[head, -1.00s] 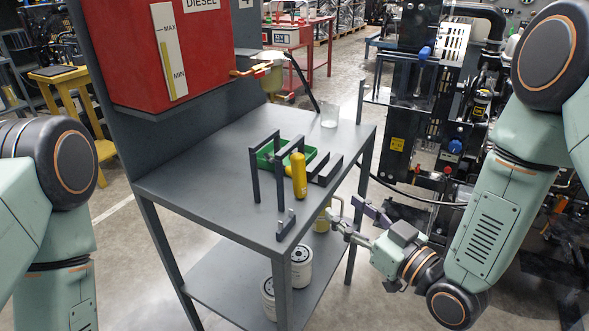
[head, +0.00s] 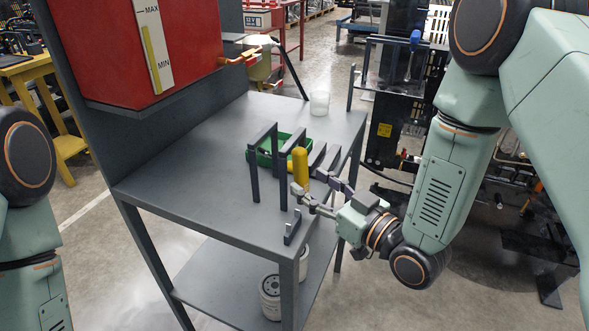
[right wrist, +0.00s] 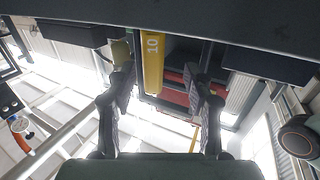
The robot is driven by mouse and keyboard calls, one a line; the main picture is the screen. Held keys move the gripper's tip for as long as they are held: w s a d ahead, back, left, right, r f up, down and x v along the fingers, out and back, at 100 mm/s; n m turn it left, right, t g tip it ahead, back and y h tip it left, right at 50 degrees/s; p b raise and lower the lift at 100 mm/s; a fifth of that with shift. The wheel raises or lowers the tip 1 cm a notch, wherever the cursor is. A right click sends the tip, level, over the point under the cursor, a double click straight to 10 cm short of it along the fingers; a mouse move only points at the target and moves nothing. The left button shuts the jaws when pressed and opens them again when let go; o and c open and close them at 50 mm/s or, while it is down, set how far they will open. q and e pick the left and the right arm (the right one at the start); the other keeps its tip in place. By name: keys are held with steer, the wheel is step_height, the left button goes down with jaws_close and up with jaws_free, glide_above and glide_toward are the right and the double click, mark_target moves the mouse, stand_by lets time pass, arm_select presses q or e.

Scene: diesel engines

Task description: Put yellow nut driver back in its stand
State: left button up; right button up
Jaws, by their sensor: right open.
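The yellow nut driver (head: 300,168) stands upright near the right edge of the grey table, beside a dark frame of uprights and bars (head: 254,178) that may be its stand. I cannot tell what holds its lower end. My right gripper (head: 312,188) is open at the driver, on the table-edge side. In the right wrist view, the yellow handle marked 10 (right wrist: 153,62) shows between the open fingers (right wrist: 160,85), nearer the left one; contact is unclear. My left arm shows at the left edge, but its gripper is out of view.
A green bin (head: 265,158) sits behind the dark frame. A small dark bracket (head: 292,228) stands at the table's front corner. A red diesel tank (head: 110,50) overhangs the left side. The table's left front (head: 190,190) is clear.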

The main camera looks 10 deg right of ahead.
mark_target(305, 178)
steer(key=shift+w+d+f, duration=0.1)
steer(key=shift+w+f, duration=0.05)
steer(key=shift+w, duration=0.4)
steer(key=shift+w+d+f, duration=0.1)
steer(key=shift+w+f, duration=0.05)
steer(key=shift+w, duration=0.35)
steer(key=w+a, duration=0.2)
steer(key=shift+w+a+r+b, duration=0.2)
steer(key=shift+w+a+b, duration=0.1)
steer(key=shift+a+b, duration=0.1)
steer(key=shift+w+d+f, duration=0.15)
steer(key=shift+d, duration=0.3)
steer(key=shift+a, duration=0.4)
steer(key=c, duration=0.4)
steer(key=shift+c, duration=0.7)
steer(key=shift+d, duration=0.25)
steer(key=c, duration=0.3)
steer(key=shift+c, duration=0.9)
steer(key=shift+a, duration=0.15)
jaws_close()
